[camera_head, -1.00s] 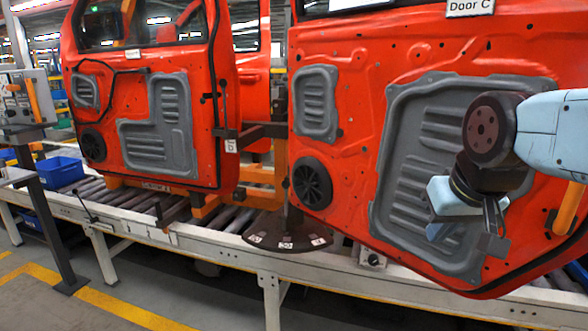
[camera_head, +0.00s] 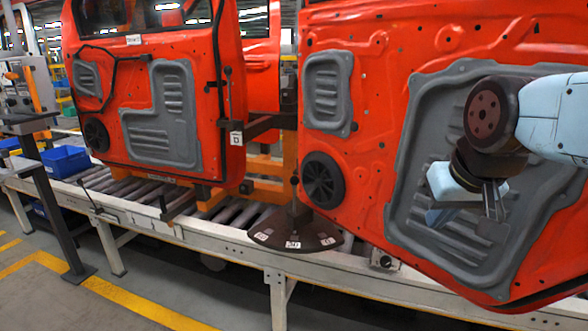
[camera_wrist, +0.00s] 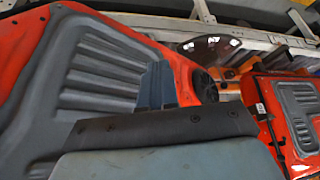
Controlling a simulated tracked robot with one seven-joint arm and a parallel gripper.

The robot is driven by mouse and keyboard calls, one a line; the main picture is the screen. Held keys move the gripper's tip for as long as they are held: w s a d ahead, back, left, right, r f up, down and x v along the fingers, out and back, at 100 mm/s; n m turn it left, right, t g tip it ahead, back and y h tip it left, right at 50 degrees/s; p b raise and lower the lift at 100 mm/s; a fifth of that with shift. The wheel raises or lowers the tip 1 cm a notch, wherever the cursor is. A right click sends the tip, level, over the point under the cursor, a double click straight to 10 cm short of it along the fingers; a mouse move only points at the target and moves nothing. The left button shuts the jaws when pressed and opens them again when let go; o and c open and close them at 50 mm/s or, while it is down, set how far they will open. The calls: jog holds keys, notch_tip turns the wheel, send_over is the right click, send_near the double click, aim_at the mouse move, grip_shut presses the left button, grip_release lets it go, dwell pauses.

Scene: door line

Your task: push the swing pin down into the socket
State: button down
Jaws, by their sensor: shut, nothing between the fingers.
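A dark half-round plate (camera_head: 290,238) with small white number labels sits at the conveyor's edge, between the two red doors. A thin upright pin with a black knob (camera_head: 294,181) stands at this plate; it looks like the swing pin. I cannot make out its socket or how deep the pin sits. The plate also shows at the top of the wrist view (camera_wrist: 208,46). My gripper (camera_head: 496,212) is shut and empty, in front of the right door's grey panel, well to the right of the pin and apart from it. Its fingers (camera_wrist: 160,84) show in the wrist view.
The right red door (camera_head: 375,105) stands close behind my arm. The left red door (camera_head: 200,100) stands further along the conveyor (camera_head: 215,245). A dark bracket arm (camera_head: 265,126) spans the gap between them. Blue bins (camera_head: 64,159) are far left. The front floor is clear.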

jog(key=w+a+r+m, duration=0.1)
jog(key=w+r, duration=0.2)
jog(key=w, duration=0.3)
jog(key=w+a+r, duration=0.2)
jog(key=w+r, duration=0.1)
jog(key=w, duration=0.2)
jog(key=m+g, duration=0.2)
jog(key=m, duration=0.1)
send_over(295, 177)
jog(key=s, duration=0.3)
notch_tip(295, 177, down, 4)
jog(key=x, duration=1.2)
jog(key=shift+s+d, duration=0.15)
jog(key=shift+s, duration=0.2)
jog(key=shift+f, duration=0.7)
